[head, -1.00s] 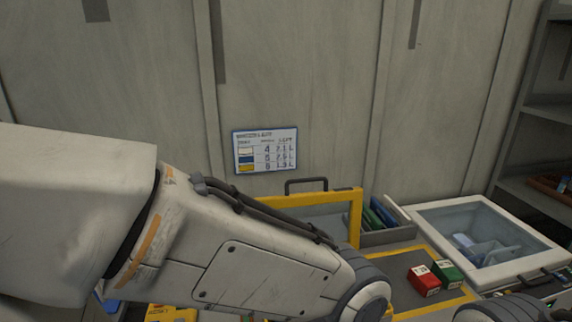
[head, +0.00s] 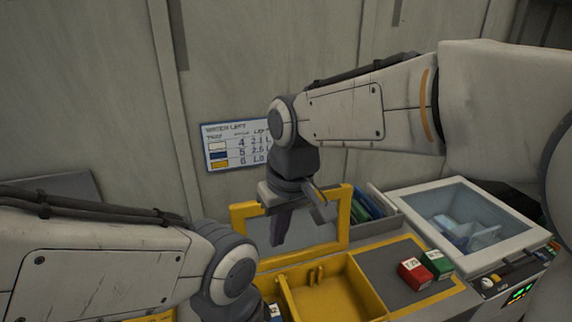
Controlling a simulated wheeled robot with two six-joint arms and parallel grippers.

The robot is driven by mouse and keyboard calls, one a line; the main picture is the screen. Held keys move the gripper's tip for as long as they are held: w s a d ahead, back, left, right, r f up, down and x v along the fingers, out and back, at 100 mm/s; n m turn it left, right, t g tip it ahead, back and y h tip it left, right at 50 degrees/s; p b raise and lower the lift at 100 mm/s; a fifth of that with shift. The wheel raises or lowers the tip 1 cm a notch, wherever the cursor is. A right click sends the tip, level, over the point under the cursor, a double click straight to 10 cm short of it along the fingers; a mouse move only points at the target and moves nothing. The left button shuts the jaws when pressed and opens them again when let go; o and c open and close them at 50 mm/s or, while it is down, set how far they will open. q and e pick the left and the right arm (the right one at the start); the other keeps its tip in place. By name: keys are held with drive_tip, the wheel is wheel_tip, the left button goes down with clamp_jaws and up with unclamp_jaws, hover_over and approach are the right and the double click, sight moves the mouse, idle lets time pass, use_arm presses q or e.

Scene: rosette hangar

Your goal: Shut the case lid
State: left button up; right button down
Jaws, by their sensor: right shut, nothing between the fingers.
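The yellow case (head: 358,288) is open at the bottom centre, with its inside showing. Its lid (head: 342,232), a yellow frame around a clear pane, stands up along the back edge. The lid's handle is not visible now. My left arm comes in low on the left and covers the case's left side; its gripper does not show.
A red box (head: 414,274) and a green box (head: 437,264) stand on the grey mat right of the case. A white bin with a clear top (head: 463,218) is at the right. A sign (head: 217,150) hangs on the wall.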

drive_tip(key=w+d+r+m+t+p, duration=0.1)
drive_tip(key=w+r, duration=0.4)
drive_tip(key=w, duration=0.6)
drive_tip(key=w+d+r+m+t, duration=0.15)
drive_tip(key=w+r, duration=0.25)
drive_tip(key=w, duration=0.8)
wheel_tip(320, 180, down, 9)
drive_tip(key=p, duration=0.2)
drive_tip(key=shift+s+d, duration=0.2)
drive_tip(key=shift+s, duration=0.25)
drive_tip(key=shift+r, duration=0.1)
